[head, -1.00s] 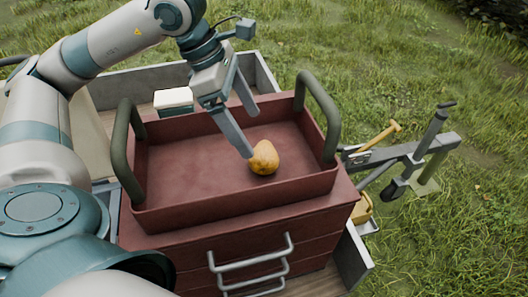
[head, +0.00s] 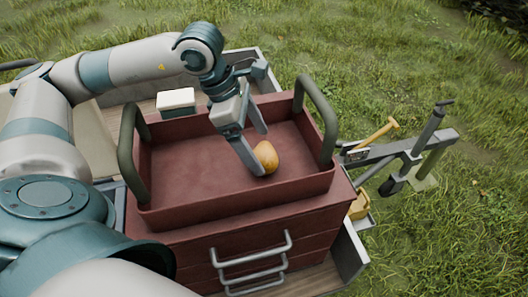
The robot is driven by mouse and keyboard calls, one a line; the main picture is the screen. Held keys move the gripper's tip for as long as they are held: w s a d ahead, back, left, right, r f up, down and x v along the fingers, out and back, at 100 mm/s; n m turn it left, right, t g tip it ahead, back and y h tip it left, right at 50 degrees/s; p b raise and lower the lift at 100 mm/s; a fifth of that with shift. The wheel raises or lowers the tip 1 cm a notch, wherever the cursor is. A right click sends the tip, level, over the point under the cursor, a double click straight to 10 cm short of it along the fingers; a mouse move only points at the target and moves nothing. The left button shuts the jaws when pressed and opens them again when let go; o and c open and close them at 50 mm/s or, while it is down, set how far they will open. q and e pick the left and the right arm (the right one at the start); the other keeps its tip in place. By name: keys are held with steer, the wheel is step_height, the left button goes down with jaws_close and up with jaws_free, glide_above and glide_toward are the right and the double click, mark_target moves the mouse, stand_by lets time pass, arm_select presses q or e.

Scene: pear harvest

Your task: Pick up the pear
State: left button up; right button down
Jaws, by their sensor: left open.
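The yellow-orange pear (head: 267,156) lies on the floor of the red tray (head: 190,163), right of its middle. My left gripper (head: 262,152) reaches down into the tray from above, with its fingers spread. The near finger stands at the pear's left front side and hides part of it. The other finger is behind the pear, towards the back wall. I cannot tell whether either finger touches the pear. My right gripper is not in view.
The tray has raised dark green handles at its left (head: 130,150) and right (head: 318,110) ends. It sits on a red drawer cabinet (head: 225,245). A white-lidded box (head: 176,99) stands behind it. Tools with a yellow handle (head: 380,132) are at the right.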

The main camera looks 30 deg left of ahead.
arm_select(q)
steer(key=shift+x, duration=1.15)
steer(key=c, duration=1.3)
